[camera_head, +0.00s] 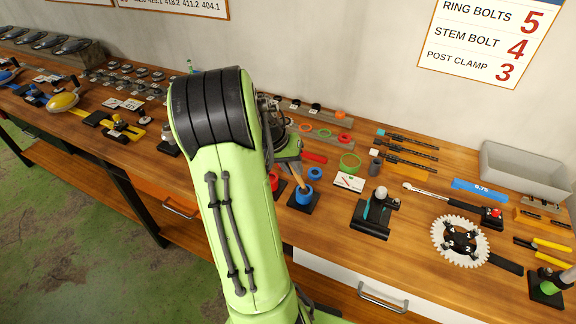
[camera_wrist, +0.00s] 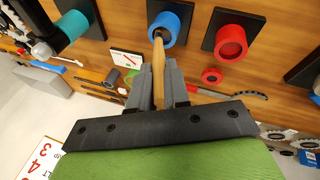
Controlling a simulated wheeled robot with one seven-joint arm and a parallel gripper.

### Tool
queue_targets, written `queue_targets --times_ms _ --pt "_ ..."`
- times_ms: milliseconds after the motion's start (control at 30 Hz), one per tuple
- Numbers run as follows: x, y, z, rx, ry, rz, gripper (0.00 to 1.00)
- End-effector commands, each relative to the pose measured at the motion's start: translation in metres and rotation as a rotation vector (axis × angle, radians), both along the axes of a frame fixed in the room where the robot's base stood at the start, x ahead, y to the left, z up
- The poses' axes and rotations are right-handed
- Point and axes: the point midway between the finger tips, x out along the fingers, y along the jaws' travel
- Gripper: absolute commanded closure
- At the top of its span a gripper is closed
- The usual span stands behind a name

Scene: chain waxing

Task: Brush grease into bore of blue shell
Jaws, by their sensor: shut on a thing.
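The blue shell (camera_head: 304,195) is a short blue cylinder on a black base on the wooden bench, just right of my arm. In the wrist view the blue shell (camera_wrist: 164,26) shows at the top centre with its open bore facing the camera. My gripper (camera_wrist: 158,78) is shut on a brush with a tan wooden handle (camera_wrist: 158,62). The brush handle also shows in the head view (camera_head: 299,181), leading down to the blue shell. The brush's far end is at or inside the bore; its bristles are hidden, as is any grease.
A red shell (camera_wrist: 230,42) on a black base stands beside the blue one, and a teal part (camera_wrist: 71,25) is on its other side. A white sprocket (camera_head: 460,241), a ratchet tool (camera_head: 440,195) and a grey bin (camera_head: 522,168) lie to the right.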

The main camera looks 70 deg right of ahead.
Motion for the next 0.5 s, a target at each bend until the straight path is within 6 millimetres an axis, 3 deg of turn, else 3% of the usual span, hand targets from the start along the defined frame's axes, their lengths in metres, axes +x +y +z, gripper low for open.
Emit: queue_targets --times_ms 500 --pt "0.0060 -0.0064 0.0002 0.008 0.004 -0.001 1.00"
